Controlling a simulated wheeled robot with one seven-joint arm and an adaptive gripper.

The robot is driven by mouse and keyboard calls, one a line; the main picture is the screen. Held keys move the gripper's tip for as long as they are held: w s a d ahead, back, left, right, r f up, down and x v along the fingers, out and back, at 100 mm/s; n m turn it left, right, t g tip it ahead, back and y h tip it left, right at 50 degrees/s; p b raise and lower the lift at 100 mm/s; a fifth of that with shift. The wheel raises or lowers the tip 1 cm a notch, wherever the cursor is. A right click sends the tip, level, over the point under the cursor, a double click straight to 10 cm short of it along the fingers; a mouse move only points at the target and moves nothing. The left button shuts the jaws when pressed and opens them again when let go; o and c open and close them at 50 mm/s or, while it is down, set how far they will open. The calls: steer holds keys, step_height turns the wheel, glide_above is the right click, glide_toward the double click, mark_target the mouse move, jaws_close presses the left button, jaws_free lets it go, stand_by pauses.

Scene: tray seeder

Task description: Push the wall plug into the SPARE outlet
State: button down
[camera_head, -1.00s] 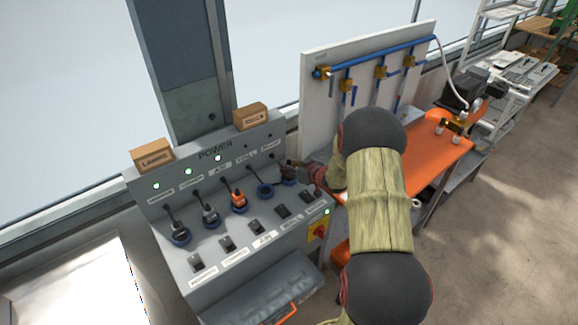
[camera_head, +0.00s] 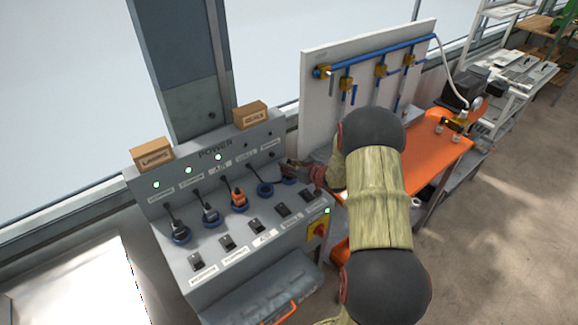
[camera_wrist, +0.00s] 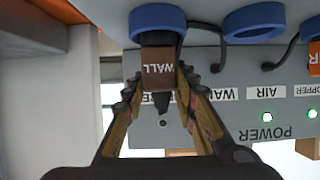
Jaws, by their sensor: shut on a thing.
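The brown wall plug (camera_wrist: 158,55), marked WALL, is between the two fingers of my gripper (camera_wrist: 160,82) in the wrist view. My gripper is shut on it. The plug's front end meets a blue outlet ring (camera_wrist: 158,17), the last in the row on the grey power panel (camera_head: 225,165). In the head view this ring (camera_head: 289,180) is at the right end of the row, partly covered by my gripper (camera_head: 293,166). The ring's opening is hidden behind the plug, so I cannot tell how deep the plug sits.
The neighbouring blue outlet (camera_head: 265,190) is empty. An orange plug (camera_head: 239,198) and two dark plugs fill the outlets further left. Rocker switches (camera_head: 254,225) line the panel's lower part. Cardboard boxes (camera_head: 251,115) stand on top. An orange table (camera_head: 428,160) is to the right.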

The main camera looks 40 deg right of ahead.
steer(key=shift+f, duration=0.3)
steer(key=c, duration=1.3)
jaws_free()
steer(key=shift+c, duration=0.2)
steer(key=v, duration=1.2)
